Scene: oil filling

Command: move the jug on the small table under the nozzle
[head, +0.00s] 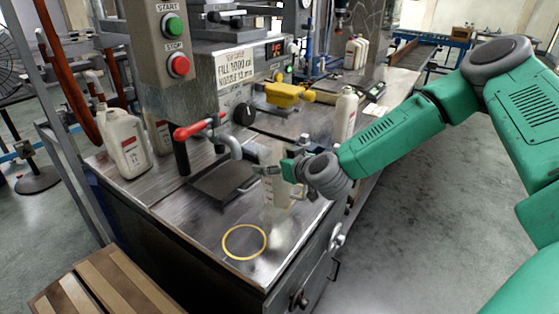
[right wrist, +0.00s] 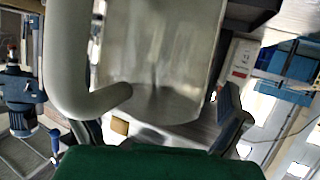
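The clear jug (head: 277,190) is upright above the right part of the steel worktop, right of the nozzle (head: 237,150) and its dark drip plate (head: 222,183). My right gripper (head: 272,169) reaches it from the right at mid-height. In the right wrist view the jug (right wrist: 160,60) fills the space between my spread fingers (right wrist: 165,122), one along each side, and the gripper appears shut on it. A thick grey curved tube crosses at left there; I cannot tell whether it is the handle. Whether the jug's base touches the worktop is unclear. My left gripper is out of view.
A yellow ring (head: 244,242) marks bare worktop in front. White containers (head: 124,142) stand at left and a white bottle (head: 345,115) behind the jug. A slatted wooden table (head: 95,290) is at bottom left.

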